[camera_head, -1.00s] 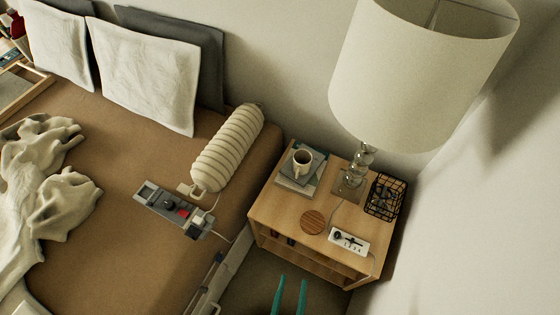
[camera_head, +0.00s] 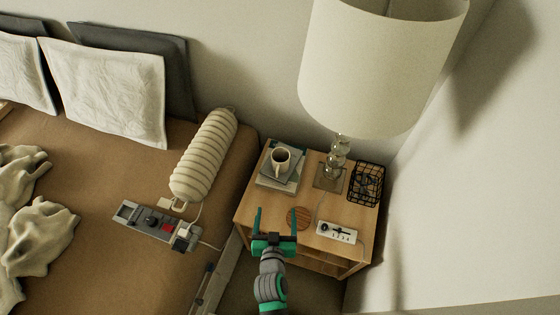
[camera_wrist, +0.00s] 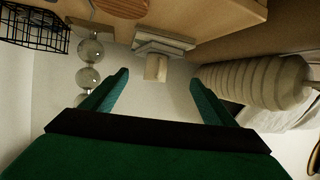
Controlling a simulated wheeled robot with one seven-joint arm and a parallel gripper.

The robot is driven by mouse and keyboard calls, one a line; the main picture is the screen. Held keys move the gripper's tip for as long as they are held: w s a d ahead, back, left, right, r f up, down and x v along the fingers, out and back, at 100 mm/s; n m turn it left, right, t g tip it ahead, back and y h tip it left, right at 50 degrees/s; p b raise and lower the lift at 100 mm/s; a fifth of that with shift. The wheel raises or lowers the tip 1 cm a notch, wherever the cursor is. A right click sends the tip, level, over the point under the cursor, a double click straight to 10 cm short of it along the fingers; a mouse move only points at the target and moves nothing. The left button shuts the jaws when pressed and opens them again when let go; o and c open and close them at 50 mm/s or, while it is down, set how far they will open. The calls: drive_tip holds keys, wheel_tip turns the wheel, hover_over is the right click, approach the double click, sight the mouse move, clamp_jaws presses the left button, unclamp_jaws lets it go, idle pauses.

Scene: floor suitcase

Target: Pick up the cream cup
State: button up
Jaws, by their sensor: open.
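The cream cup (camera_head: 281,158) stands upright on a small stack of books (camera_head: 266,179) at the back left of the wooden nightstand (camera_head: 257,211). In the wrist view the cup (camera_wrist: 155,68) shows between and beyond my fingers, in front of the books (camera_wrist: 163,43). My gripper (camera_head: 276,212) is open and empty, over the front part of the nightstand and short of the cup. Its two green fingers also show in the wrist view (camera_wrist: 158,84), apart from the cup.
A lamp (camera_head: 385,70) with a large shade stands right of the books. A black wire basket (camera_head: 367,182), a round wooden coaster (camera_head: 298,217) and a white device (camera_head: 337,232) share the nightstand. The bed with a ribbed bolster (camera_head: 204,155) lies left.

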sight(280, 160)
drive_tip(key=w, duration=0.8)
drive_tip(key=w+d+f+m+h, duration=0.1)
drive_tip(key=w, duration=0.7)
drive_tip(key=w+m+h, duration=0.1)
drive_tip(key=w, duration=0.7)
drive_tip(key=shift+w+d+f, duration=0.3)
drive_tip(key=shift+w, duration=0.1)
drive_tip(key=shift+s+a, duration=0.1)
drive_tip(key=shift+a, duration=0.15)
drive_tip(key=shift+d, duration=0.3)
drive_tip(key=c, duration=0.8)
drive_tip(key=shift+s+r, duration=0.1)
drive_tip(key=c, duration=0.5)
